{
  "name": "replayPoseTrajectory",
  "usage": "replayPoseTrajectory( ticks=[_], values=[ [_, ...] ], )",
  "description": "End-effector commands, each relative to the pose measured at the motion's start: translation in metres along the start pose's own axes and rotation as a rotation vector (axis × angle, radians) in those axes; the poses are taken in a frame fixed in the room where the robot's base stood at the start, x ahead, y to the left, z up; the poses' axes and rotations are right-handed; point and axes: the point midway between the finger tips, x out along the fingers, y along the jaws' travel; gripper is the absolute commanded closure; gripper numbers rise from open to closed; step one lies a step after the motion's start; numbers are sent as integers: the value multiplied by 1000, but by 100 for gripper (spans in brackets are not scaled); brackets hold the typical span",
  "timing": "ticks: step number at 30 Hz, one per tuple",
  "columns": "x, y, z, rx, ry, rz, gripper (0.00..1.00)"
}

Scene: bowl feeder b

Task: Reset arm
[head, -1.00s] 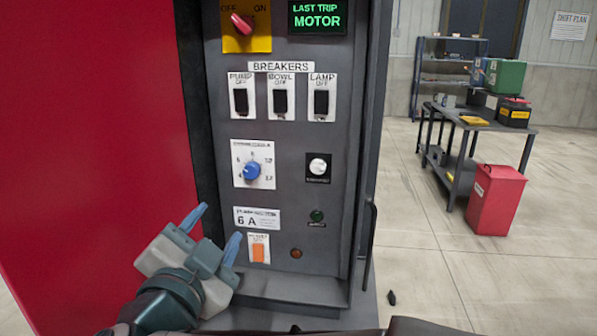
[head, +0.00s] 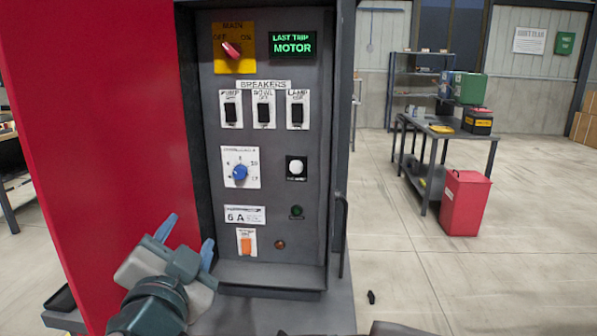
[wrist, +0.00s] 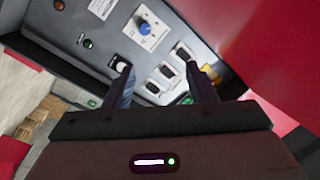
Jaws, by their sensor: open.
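My gripper (head: 188,240) is open and empty, low and left in the head view, in front of the red door. It is apart from the grey control panel (head: 268,210). In the wrist view its fingers (wrist: 163,85) stand apart with the panel beyond them. The panel carries a red main switch (head: 232,50), several black breakers such as the bowl one (head: 264,112), a blue dial (head: 240,172), a white button (head: 296,167) and an orange part (head: 246,245). A display (head: 293,43) reads "LAST TRIP MOTOR".
The open red door (head: 100,130) fills the left side. A dark handle (head: 342,235) stands at the panel's right edge. A workbench (head: 440,136) and red bin (head: 465,203) stand at the right. A small dark object (head: 371,297) shows low right. The floor between is clear.

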Motion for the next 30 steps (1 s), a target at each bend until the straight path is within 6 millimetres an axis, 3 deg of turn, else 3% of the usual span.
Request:
replayPoseTrajectory(
  ticks=[10, 16, 23, 30],
  values=[
    [35, -4, -14, -87, -142, -117, 49],
    [55, 20, -24, -223, -327, -158, 49],
    [52, 88, -37, -400, -596, -79, 49],
    [9, 187, -68, -538, -906, 156, 49]
  ],
)
